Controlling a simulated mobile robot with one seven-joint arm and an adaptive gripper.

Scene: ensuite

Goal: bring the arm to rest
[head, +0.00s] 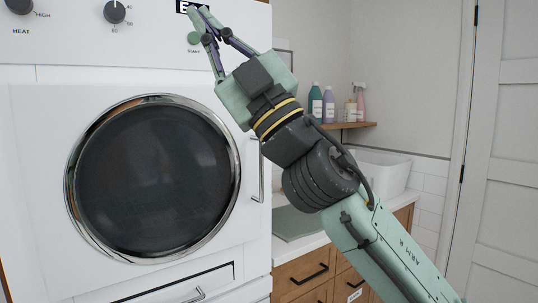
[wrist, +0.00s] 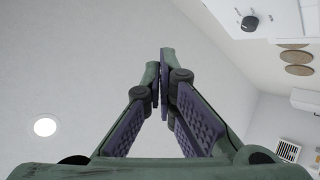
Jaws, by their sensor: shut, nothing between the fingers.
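My gripper (head: 199,12) is raised in front of the upper panel of a white washer or dryer (head: 40,120), near its green start button (head: 194,38). Its fingers point up and are shut with nothing between them. The wrist view shows the fingertips (wrist: 163,60) together against a pale ceiling. My green arm (head: 385,245) reaches up and left from the lower right in the head view. I cannot tell whether the gripper touches the panel.
The machine has a round dark door (head: 150,180), a door handle (head: 258,172) and a knob (head: 115,11). Behind my arm are a white sink (head: 385,172), a wooden cabinet (head: 300,280) and a shelf (head: 355,125) with bottles (head: 315,103). A white door (head: 505,160) stands at right.

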